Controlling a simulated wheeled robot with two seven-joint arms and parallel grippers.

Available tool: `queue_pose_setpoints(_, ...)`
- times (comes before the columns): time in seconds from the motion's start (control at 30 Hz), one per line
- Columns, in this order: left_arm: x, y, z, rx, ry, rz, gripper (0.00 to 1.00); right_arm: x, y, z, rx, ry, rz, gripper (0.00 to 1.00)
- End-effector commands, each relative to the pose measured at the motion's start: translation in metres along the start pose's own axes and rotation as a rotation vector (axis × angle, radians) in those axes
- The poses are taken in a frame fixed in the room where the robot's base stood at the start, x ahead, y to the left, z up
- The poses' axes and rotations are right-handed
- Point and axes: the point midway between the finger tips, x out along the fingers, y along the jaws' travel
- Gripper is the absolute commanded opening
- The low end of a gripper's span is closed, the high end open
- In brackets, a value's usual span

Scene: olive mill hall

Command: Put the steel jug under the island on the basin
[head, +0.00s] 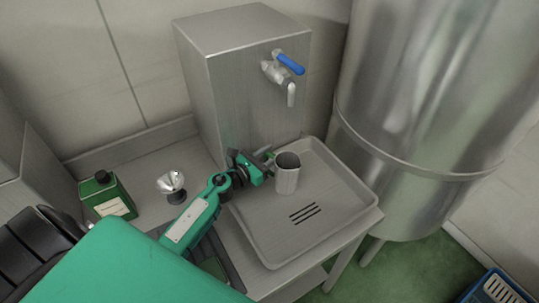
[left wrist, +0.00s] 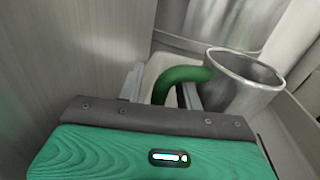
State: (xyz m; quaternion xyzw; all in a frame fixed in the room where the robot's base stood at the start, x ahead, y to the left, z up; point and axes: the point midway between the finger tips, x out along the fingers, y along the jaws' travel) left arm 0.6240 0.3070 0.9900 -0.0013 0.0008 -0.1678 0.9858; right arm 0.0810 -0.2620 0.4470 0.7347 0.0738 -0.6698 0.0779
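The steel jug (head: 287,178) stands upright in the back left part of the shallow steel basin (head: 340,228), below the tap. In the left wrist view the jug (left wrist: 238,88) shows its open rim and a green handle (left wrist: 183,76). My left gripper (head: 262,165) is at the handle side of the jug. In the left wrist view its fingers (left wrist: 160,90) are apart, one on each side of the handle, with a gap showing beside the left finger. The lower part of the handle is hidden. My right gripper is not in view.
A steel box (head: 240,85) with a blue-handled tap (head: 280,72) stands behind the basin. A large steel tank (head: 425,110) is at the right. The basin's front is clear.

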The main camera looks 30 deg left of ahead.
Motion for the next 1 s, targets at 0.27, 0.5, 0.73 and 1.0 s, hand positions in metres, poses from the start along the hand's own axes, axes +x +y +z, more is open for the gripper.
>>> queue_pose_setpoints(0.27,-0.031,0.0,-0.002,0.002,0.002,0.0,0.35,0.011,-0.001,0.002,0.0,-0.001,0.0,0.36)
queue_pose_setpoints(0.5,-0.063,0.0,-0.001,0.0,0.001,0.0,0.35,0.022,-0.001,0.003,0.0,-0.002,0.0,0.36)
queue_pose_setpoints(0.73,-0.075,0.0,0.002,0.001,0.0,-0.001,0.35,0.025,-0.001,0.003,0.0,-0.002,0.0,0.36)
queue_pose_setpoints(1.0,-0.075,0.0,0.003,0.0,0.0,0.0,0.35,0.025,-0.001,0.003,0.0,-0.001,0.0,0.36)
